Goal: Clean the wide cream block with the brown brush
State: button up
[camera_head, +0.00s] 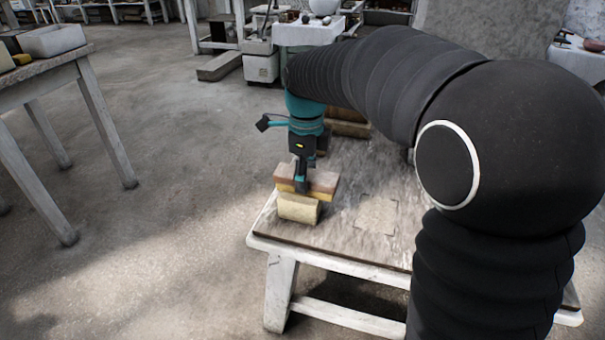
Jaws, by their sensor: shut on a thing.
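My gripper (301,187) points down near the left edge of a low work table and is shut on the brown brush (322,181). The brush is a long brown bar with a yellowish lower layer, lying roughly level. The cream block (298,209) is on the table directly under and in front of the brush. The brush covers the back part of the block's top. The brush looks to be touching the block, but I cannot tell for sure from this angle. The fingertips are partly hidden against the brush.
The low table (345,237) has a worn top with a pale patch (377,214) and free room right of the block. A brown block (349,129) lies behind, partly hidden by my arm. Another table (42,72) with a pale tray stands at left.

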aim_at(292, 170)
jog(key=shift+s+d, duration=0.2)
jog(key=shift+d, duration=0.45)
jog(key=shift+a, duration=0.15)
jog(key=shift+w+a, duration=0.25)
jog(key=shift+a, duration=0.4)
jog(key=shift+w+a, duration=0.25)
jog(key=shift+a, duration=0.4)
jog(key=shift+w+a, duration=0.25)
jog(key=shift+a, duration=0.4)
jog(key=shift+s+d, duration=0.25)
jog(key=shift+d, duration=0.45)
jog(key=shift+s+d, duration=0.3)
jog(key=shift+d, duration=0.4)
jog(key=shift+s+d, duration=0.25)
jog(key=shift+d, duration=0.45)
jog(key=shift+a, duration=0.1)
